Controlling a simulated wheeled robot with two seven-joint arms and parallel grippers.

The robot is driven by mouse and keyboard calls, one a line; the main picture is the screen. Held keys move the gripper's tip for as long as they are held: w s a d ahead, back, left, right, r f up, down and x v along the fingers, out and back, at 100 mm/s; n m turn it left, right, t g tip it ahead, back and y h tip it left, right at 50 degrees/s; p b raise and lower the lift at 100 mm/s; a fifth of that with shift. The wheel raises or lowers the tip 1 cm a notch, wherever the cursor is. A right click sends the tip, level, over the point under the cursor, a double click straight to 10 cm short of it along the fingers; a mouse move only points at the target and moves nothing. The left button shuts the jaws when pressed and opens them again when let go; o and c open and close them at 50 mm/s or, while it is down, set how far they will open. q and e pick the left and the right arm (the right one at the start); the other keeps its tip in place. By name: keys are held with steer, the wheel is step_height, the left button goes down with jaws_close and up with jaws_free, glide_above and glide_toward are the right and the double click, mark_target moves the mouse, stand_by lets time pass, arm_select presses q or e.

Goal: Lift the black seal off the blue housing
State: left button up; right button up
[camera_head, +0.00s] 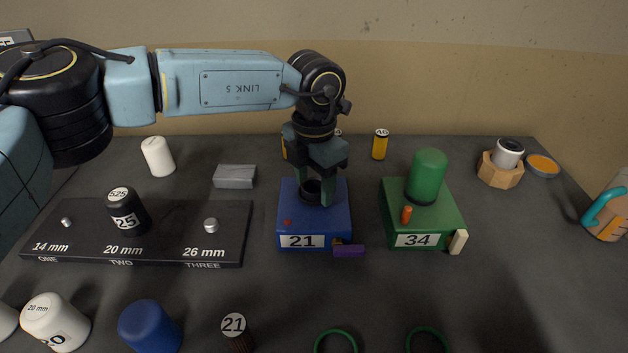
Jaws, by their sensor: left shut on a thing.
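The blue housing (285,212) stands in the middle of the table, with a white label reading 21 on its front. The black seal (312,190) is a dark ring at the top of the housing, between the fingers of my left gripper (314,190). My left gripper points straight down and is shut on the seal. The fingers hide part of the seal and of the housing top, and I cannot tell whether the seal is clear of the housing. My right gripper is not in view.
A green housing (425,225) labelled 34 with a green cylinder (427,175) stands close on the right. A black size rack (170,240) lies left. A purple piece (348,250) is at the blue housing's front corner. Green rings (335,333) and a blue cylinder (150,328) are in front.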

arm_select(q)
steer(key=shift+r+p, duration=0.4)
steer(key=shift+r, duration=0.6)
stand_by(0.3)
steer(key=shift+r+p, duration=0.85)
steer(key=shift+r, duration=0.8)
steer(key=shift+f, duration=0.1)
